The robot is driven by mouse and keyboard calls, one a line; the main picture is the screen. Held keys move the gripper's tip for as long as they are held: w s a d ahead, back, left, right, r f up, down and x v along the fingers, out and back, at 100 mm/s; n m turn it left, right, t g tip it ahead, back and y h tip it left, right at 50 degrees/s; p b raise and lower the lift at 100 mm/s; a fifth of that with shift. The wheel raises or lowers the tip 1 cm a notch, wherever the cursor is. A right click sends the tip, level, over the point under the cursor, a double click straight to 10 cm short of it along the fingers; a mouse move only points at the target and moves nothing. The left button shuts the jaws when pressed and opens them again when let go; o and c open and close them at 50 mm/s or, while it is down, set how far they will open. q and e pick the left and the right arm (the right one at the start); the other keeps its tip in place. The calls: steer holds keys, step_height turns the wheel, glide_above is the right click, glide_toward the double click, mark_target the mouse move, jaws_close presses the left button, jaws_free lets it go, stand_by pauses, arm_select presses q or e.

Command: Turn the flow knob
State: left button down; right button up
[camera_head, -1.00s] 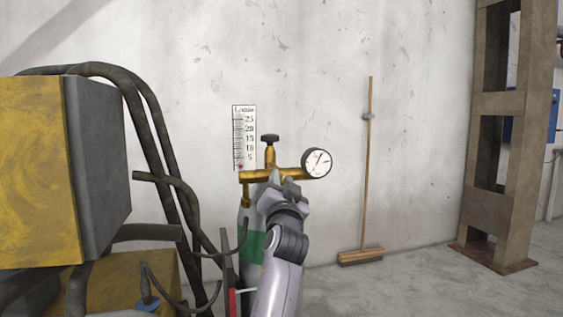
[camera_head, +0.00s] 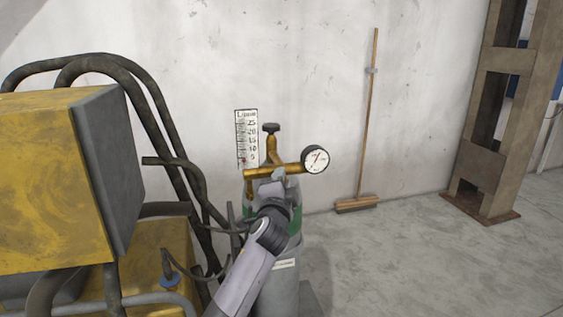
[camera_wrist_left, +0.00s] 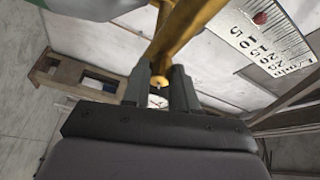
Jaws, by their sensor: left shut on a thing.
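The brass regulator (camera_head: 287,168) sits on top of a grey and green gas cylinder (camera_head: 283,285). A round white dial gauge (camera_head: 315,159) is at its right end and a dark knob (camera_head: 271,128) stands above it. A flow scale (camera_head: 247,138) with numbers is at its left; a red mark shows low on it. My left gripper (camera_head: 267,179) is at the front of the regulator. In the left wrist view its fingers (camera_wrist_left: 158,88) are shut around a small brass part, which I take for the flow knob (camera_wrist_left: 158,81). The fingers mostly hide it. My right gripper is not in view.
A yellow and grey machine (camera_head: 50,180) with thick dark hoses (camera_head: 150,110) stands close on the left. A broom (camera_head: 368,125) leans on the white wall. A steel post (camera_head: 490,120) stands at the right. The floor right of the cylinder is clear.

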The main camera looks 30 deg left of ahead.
arm_select(q)
steer(key=shift+w+d+r+m+g+y+p, duration=0.1)
steer(key=shift+m+g+y+p, duration=0.45)
steer(key=shift+m+g, duration=1.75)
steer(key=shift+w+r+m+g+y+p, duration=0.2)
steer(key=shift+m+g+p, duration=0.6)
steer(key=shift+m, duration=2.9)
steer(key=shift+s+d+m+g+y+p, duration=0.1)
steer(key=shift+m+g+y+p, duration=0.45)
steer(key=shift+m+g, duration=1.75)
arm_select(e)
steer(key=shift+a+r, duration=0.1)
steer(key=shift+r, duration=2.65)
arm_select(q)
steer(key=shift+m+t, duration=0.6)
steer(key=shift+m, duration=0.2)
steer(key=c, duration=0.9)
jaws_free()
steer(key=shift+a, duration=0.1)
